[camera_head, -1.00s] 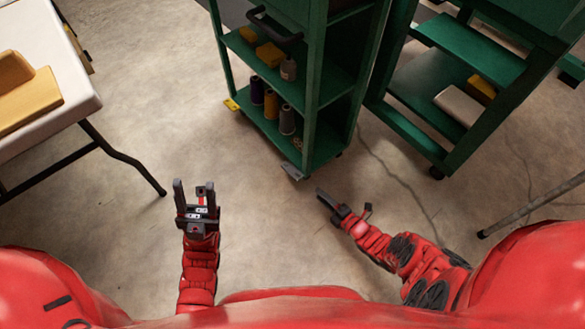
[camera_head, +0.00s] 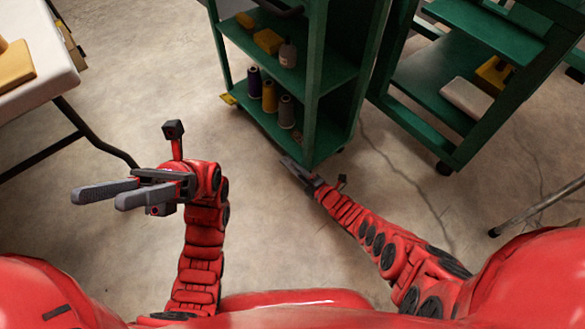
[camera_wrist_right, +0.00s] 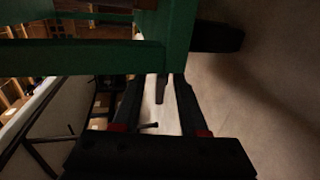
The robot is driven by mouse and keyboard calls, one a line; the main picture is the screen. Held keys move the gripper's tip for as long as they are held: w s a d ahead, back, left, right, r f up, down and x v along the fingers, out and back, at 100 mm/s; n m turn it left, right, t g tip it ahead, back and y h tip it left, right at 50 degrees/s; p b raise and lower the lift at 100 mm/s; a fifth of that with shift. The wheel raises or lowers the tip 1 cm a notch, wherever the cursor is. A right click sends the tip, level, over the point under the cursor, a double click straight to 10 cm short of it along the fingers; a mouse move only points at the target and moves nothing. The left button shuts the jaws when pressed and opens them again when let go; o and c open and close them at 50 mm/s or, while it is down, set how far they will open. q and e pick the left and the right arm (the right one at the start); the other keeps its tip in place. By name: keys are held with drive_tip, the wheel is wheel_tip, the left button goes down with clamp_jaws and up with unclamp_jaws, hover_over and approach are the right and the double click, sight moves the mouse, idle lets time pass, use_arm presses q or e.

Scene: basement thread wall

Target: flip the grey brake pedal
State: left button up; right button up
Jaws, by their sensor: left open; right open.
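The green cart (camera_head: 312,120) stands ahead. A narrow grey piece, apparently the grey brake pedal (camera_wrist_right: 160,88), shows between the fingertips in the right wrist view, below the cart's green frame. My right gripper (camera_head: 289,165) is open at the cart's near bottom corner and overlaps the pedal in the head view, where I cannot tell them apart. Its two dark fingers (camera_wrist_right: 158,86) reach toward the cart on either side of the pedal; contact cannot be told. My left gripper (camera_head: 97,197) is open and empty over the floor, pointing left, away from the cart.
A yellow pedal (camera_head: 228,99) is at the cart's left bottom corner. Thread spools (camera_head: 270,96) stand on its lower shelf. Another green shelf unit (camera_head: 425,125) is to the right, a white table (camera_head: 45,83) to the left. A metal leg (camera_head: 535,206) stands at right. Floor between is clear.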

drive_tip(key=b+x, duration=0.2)
drive_tip(key=x, duration=0.1)
use_arm(q)
drive_tip(key=s+a+m+t+y, duration=0.5)
drive_tip(key=s+a+t+y, duration=0.1)
drive_tip(key=t, duration=0.4)
drive_tip(key=shift+s+a+f, duration=0.15)
drive_tip(key=shift+s+a, duration=0.35)
drive_tip(key=shift+s, duration=0.85)
use_arm(e)
drive_tip(key=shift+a, duration=0.1)
clamp_jaws()
use_arm(q)
drive_tip(key=shift+f, duration=0.1)
